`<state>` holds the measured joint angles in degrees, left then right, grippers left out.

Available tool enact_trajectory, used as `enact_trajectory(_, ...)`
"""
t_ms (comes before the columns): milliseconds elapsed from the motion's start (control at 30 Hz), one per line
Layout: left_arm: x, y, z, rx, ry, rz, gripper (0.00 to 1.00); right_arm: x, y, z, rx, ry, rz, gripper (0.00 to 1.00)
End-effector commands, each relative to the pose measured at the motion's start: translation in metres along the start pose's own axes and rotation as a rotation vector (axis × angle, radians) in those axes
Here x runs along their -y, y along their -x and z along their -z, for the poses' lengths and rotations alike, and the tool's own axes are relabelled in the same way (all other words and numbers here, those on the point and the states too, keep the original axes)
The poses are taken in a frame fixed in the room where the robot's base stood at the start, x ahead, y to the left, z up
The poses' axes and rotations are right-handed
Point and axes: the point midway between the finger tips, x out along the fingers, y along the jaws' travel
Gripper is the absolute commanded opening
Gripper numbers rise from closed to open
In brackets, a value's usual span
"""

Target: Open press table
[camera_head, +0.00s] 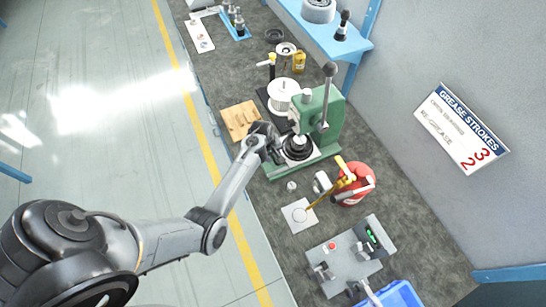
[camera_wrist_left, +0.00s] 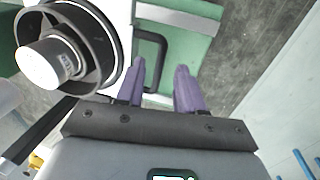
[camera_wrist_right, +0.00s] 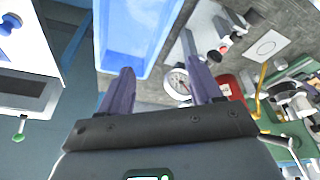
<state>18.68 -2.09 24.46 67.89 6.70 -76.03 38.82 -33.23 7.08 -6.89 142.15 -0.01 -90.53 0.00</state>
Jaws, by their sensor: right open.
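The green press (camera_head: 320,118) stands on the bench, with a lever and a ball knob at its top. A dark round part (camera_head: 298,147) sits on its pale table plate at the front. In the left wrist view a black loop handle (camera_wrist_left: 151,48) lies on the green and white press surface. My left gripper (camera_wrist_left: 161,75) is open, with its purple fingertips at the handle; contact cannot be told. In the head view the left gripper is at the press's left side. My right gripper (camera_wrist_right: 162,78) is open and empty, above the other end of the bench.
A wooden block (camera_head: 240,121) and a white spool (camera_head: 282,96) are close to the press. A red canister (camera_head: 356,186), a grey fixture (camera_head: 345,258) and a blue bin (camera_wrist_right: 132,35) are further along. The aisle floor is clear.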

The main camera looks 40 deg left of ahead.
Motion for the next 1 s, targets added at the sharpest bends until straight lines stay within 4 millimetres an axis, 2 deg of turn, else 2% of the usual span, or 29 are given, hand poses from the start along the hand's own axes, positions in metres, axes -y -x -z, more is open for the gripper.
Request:
enact_trajectory(200, 0.001, -0.015, 0.0, 0.001, 0.0, 0.001, 0.37, 0.001, -0.003, -0.001, 0.0, -0.005, 0.004, 0.64)
enact_trajectory(500, 0.0, -0.016, 0.0, 0.0, 0.0, 0.0, 0.37, 0.002, -0.003, -0.001, 0.0, -0.007, 0.006, 0.64)
enact_trajectory(533, 0.0, -0.016, 0.0, 0.0, 0.0, 0.0, 0.35, 0.002, -0.003, -0.001, 0.0, -0.007, 0.006, 0.64)
enact_trajectory(767, 0.0, -0.016, 0.0, 0.0, 0.0, 0.0, 0.0, 0.002, -0.003, -0.001, 0.0, -0.006, 0.005, 0.64)
enact_trajectory(1000, 0.001, -0.016, 0.0, 0.0, 0.0, 0.0, 0.0, 0.0, -0.003, -0.001, 0.001, 0.0, 0.0, 0.64)
